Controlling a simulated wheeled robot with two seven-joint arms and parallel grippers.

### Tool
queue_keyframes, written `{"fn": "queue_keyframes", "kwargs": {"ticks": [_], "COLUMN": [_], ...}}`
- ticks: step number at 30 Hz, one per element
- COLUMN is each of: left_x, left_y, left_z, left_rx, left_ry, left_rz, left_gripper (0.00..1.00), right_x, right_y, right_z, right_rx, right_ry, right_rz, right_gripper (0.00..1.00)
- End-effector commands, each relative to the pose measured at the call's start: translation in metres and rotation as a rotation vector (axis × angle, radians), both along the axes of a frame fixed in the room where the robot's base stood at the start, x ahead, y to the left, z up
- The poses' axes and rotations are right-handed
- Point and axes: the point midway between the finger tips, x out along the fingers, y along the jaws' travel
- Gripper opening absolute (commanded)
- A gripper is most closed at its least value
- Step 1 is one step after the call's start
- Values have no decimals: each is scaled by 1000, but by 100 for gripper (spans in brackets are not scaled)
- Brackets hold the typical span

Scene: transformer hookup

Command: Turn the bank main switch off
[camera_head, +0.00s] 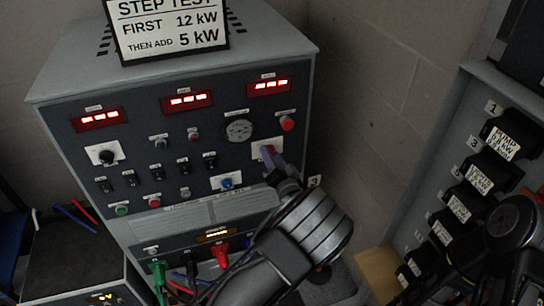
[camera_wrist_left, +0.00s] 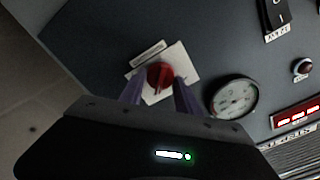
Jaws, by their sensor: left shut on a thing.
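The bank main switch appears to be the red rotary knob on a white plate (camera_head: 260,146) at the right of the grey load bank's front panel (camera_head: 225,155). The knob (camera_wrist_left: 160,76) shows clearly in the left wrist view, but its small label is unreadable. My left gripper (camera_head: 272,158) reaches up to it from below. Its two purple fingers (camera_wrist_left: 158,92) stand on either side of the knob and are shut on it. In the head view the fingers partly hide the knob.
A round gauge (camera_head: 239,130) and a red button (camera_head: 287,123) sit just above the switch. A blue knob (camera_head: 227,182) is to its lower left. Red displays line the panel top. Coloured plugs (camera_head: 220,256) hang below. A labelled breaker rack (camera_head: 466,205) stands at right.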

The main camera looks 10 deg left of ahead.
Motion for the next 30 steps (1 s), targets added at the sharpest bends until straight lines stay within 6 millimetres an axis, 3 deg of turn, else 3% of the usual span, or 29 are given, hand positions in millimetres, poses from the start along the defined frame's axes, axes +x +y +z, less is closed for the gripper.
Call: {"fn": "queue_keyframes", "kwargs": {"ticks": [14, 30], "left_x": [0, -1], "left_y": [0, 1], "left_z": [-4, -6], "left_rx": [-132, -536], "left_ry": [-83, -339], "left_rz": [1, 0], "left_gripper": [0, 0], "right_x": [3, 6], "right_y": [1, 3], "right_z": [-25, -90], "right_rx": [6, 12], "right_ry": [-8, -21], "right_rz": [2, 5], "right_gripper": [36, 36]}}
